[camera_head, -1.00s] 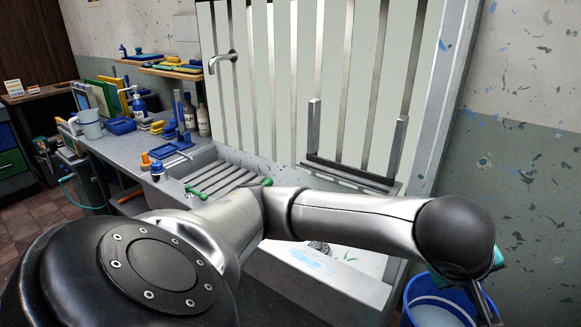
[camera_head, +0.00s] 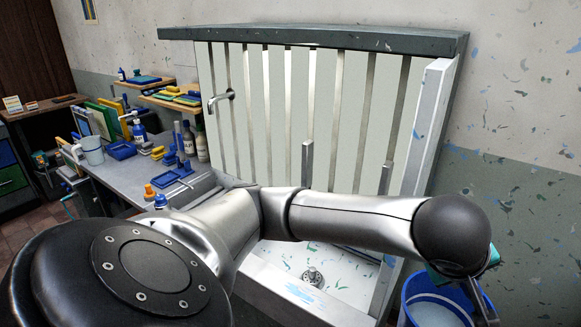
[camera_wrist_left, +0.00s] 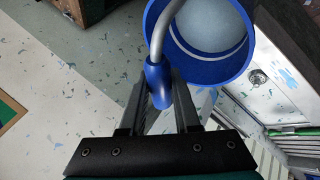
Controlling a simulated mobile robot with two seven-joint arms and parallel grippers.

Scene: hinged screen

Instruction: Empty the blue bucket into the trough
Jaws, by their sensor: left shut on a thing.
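The blue bucket (camera_head: 417,298) is at the lower right in the head view, partly cut off, with pale liquid in it. It also shows in the left wrist view (camera_wrist_left: 217,68), with the pale contents inside. My left gripper (camera_head: 484,296) is above the bucket's right side. In the wrist view my left gripper (camera_wrist_left: 160,98) is shut on the blue grip of the bucket's metal handle (camera_wrist_left: 157,80). The trough (camera_head: 345,293), pale and speckled with a drain, is left of the bucket, partly hidden by my arm. My right gripper is not in view.
A slatted screen (camera_head: 340,110) with a dark top stands behind the trough. A tap (camera_head: 220,100) is at its left. Bottles and trays crowd the bench (camera_head: 125,178) at left. A speckled wall (camera_head: 520,110) is at right.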

